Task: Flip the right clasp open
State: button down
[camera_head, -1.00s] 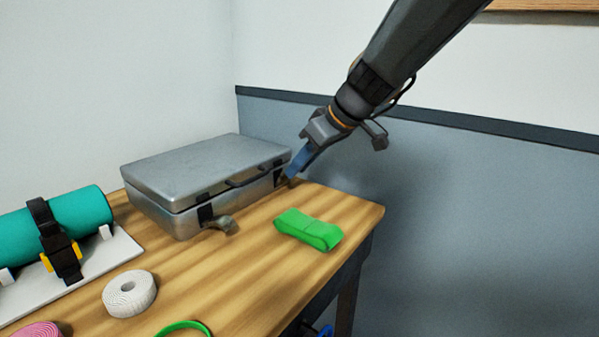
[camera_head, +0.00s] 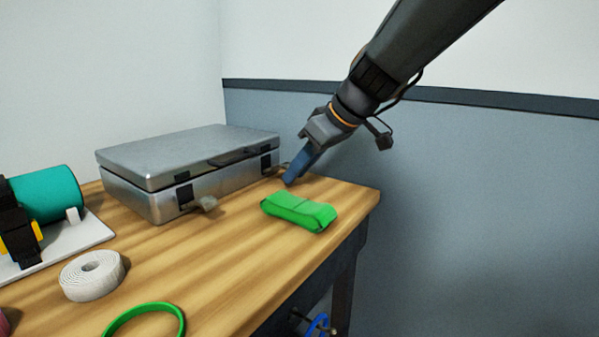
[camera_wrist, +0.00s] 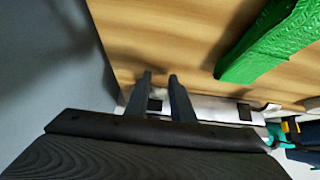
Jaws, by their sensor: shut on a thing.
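The grey metal case (camera_head: 180,153) lies closed on the wooden table. Its right clasp (camera_head: 266,162) has a dark plate on the front face, and a small grey piece sticks out from it towards my gripper. The left clasp lever (camera_head: 205,204) stands out from the case front. My gripper (camera_head: 289,181) points down just in front of the right clasp, with its blue-grey fingers close together. In the wrist view the fingers (camera_wrist: 159,76) straddle the line of the right clasp's dark plate (camera_wrist: 155,105). The held part of the clasp is mostly hidden by the fingers.
A folded green strap (camera_head: 299,211) lies on the table close in front of my gripper. A white roll (camera_head: 92,276), a green ring (camera_head: 145,316) and a teal cylinder (camera_head: 47,194) on a white stand are further left. The wall is behind; the table's right edge is near.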

jog(key=shift+s+d+f, duration=0.1)
jog(key=shift+s+f, duration=0.1)
jog(key=shift+f, duration=0.3)
jog(key=c, duration=1.5)
grip_release()
jog(key=shift+w+r, duration=0.1)
jog(key=shift+r, duration=0.15)
jog(key=shift+d+r, duration=0.2)
jog(key=shift+r, duration=0.15)
jog(key=p+v, duration=0.1)
jog(key=v, duration=0.6)
